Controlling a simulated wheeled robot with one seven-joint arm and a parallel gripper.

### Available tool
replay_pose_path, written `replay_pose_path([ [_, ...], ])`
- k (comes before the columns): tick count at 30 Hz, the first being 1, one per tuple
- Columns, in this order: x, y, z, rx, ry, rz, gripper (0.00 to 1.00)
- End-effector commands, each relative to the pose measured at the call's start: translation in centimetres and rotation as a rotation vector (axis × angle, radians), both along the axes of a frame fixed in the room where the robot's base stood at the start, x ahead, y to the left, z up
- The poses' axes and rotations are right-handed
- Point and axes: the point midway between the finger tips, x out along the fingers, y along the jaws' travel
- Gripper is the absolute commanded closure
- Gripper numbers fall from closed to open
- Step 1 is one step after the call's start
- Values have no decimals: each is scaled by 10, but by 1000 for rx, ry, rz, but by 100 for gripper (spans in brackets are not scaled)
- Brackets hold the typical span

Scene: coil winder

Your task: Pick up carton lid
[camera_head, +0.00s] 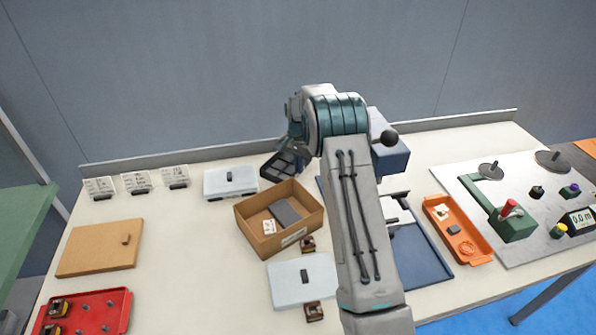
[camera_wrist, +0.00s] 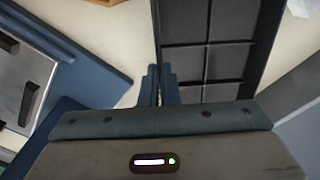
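The carton lid appears to be the flat tan board (camera_head: 100,248) with a small brown knob, lying on the left of the table in the head view. The open brown carton (camera_head: 306,212) stands near the middle, with a dark grey piece and a white label inside. My arm hides the gripper in the head view. The lid is not in the wrist view.
A red tray (camera_head: 118,318) lies in front of the lid. Pale lidded boxes (camera_head: 230,183) (camera_head: 302,283) stand near the carton. A blue tray (camera_head: 425,255), orange tray (camera_head: 470,247) and winder plate (camera_head: 465,185) are right. Table between lid and carton is clear.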

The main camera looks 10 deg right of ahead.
Motion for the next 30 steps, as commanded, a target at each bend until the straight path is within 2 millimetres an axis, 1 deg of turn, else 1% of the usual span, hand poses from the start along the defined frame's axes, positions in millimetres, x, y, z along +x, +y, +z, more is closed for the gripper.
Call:
replay_pose_path([
  [1,0,0,-8,0,3,0,100],
  [4,0,0,-19,0,1,1,100],
  [11,0,1,-20,0,0,1,100],
  [14,0,1,-24,0,0,1,100],
  [15,0,1,-24,0,0,1,95],
  [17,0,1,-23,0,0,1,79],
  [18,0,1,-23,0,0,1,76],
  [26,0,1,-22,0,0,1,76],
  [30,1,1,-13,0,-1,1,76],
])
